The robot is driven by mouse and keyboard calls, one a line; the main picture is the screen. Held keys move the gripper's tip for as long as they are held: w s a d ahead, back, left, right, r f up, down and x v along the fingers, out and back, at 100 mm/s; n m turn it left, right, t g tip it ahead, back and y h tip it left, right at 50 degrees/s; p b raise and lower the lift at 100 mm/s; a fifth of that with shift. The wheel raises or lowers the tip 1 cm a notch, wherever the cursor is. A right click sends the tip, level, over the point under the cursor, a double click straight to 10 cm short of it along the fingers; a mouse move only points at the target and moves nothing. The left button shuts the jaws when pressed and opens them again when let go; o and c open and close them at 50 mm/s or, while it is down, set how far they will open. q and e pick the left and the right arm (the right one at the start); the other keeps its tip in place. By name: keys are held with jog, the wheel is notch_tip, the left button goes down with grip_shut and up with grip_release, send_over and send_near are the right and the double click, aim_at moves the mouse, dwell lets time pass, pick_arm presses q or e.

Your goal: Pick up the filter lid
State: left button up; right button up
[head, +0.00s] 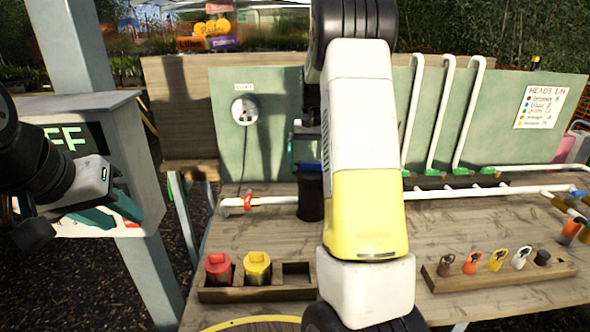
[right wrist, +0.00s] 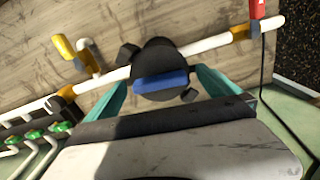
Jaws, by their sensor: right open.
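The filter lid (right wrist: 160,70) is a round black cap with a blue bar across it, seen from above in the right wrist view. It sits on the white pipe line. My right gripper (right wrist: 160,82) is open, with one teal finger on either side of the lid; I cannot tell whether they touch it. In the head view the black filter body (head: 310,197) shows partly, and my right arm hides most of the lid and gripper. My left gripper (head: 110,212) is open and empty at the left, in front of the grey box.
A wooden holder (head: 262,294) with red and yellow cartridges stands at the front of the bench. A rack (head: 500,279) of coloured tags is at the right. White pipes (head: 440,110) rise against the green board. A gauge (head: 244,111) hangs on the board.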

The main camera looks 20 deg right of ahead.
aim_at(313, 163)
jog(key=shift+f, duration=0.25)
jog(key=c, duration=1.3)
jog(key=shift+o, duration=0.2)
jog(key=shift+r, duration=0.1)
jog(key=shift+r, duration=0.45)
jog(key=r, duration=0.2)
jog(key=shift+s+r, duration=0.3)
jog(key=shift+r, duration=0.05)
jog(key=s+a+r, duration=0.1)
jog(key=s+a, duration=0.3)
jog(key=s, duration=1.1)
jog(key=shift+r, duration=0.15)
jog(key=shift+r, duration=0.15)
jog(key=shift+r, duration=2.35)
